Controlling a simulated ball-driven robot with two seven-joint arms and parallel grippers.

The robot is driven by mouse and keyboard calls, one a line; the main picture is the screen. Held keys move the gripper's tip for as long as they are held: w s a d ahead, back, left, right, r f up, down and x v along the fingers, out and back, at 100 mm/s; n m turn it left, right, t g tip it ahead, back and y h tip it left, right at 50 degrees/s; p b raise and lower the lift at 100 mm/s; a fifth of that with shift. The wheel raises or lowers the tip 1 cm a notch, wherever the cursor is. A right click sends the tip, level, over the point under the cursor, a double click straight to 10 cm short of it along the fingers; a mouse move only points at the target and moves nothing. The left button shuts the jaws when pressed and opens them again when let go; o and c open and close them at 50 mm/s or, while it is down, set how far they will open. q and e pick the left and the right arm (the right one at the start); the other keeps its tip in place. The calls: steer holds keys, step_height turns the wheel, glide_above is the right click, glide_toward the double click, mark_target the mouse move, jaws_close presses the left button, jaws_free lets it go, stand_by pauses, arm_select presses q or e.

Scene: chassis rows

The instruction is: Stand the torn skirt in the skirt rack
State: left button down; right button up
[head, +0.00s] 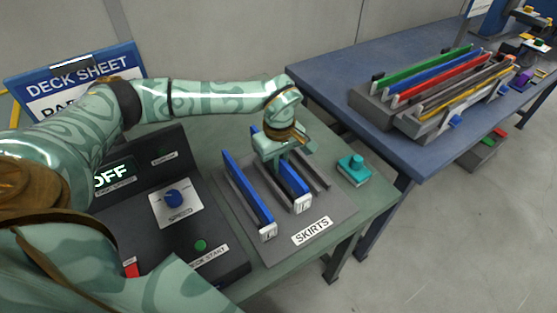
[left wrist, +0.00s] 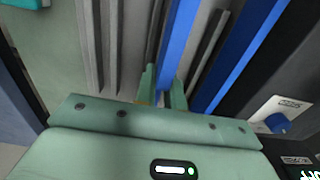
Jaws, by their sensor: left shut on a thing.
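My left gripper (head: 284,158) is shut on a blue skirt (head: 296,185), a long upright strip with a white tag at its near end. In the left wrist view the fingertips (left wrist: 162,88) pinch the same blue strip (left wrist: 180,38). It stands at a slot of the grey skirt rack (head: 335,207), labelled SKIRTS; I cannot tell whether it is fully seated. A second blue skirt (head: 246,190) stands in the rack to the left, and also shows in the left wrist view (left wrist: 240,57). No tear is visible on either. My right gripper is not in view.
A teal block with a knob (head: 355,168) sits right of the rack. A dark control panel (head: 215,232) with a blue dial stands left. Across a gap, a blue table (head: 340,68) carries a chassis with green, blue, red and yellow strips (head: 440,82).

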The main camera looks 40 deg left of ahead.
arm_select(q)
steer(key=shift+p, duration=0.3)
stand_by(0.4)
steer(key=shift+f, duration=0.3)
steer(key=shift+f+b, duration=0.45)
steer(key=shift+f, duration=0.45)
stand_by(0.5)
steer(key=shift+f+b, duration=0.4)
steer(key=shift+f, duration=0.6)
steer(key=c, duration=1.4)
jaws_free()
steer(key=shift+r, duration=0.1)
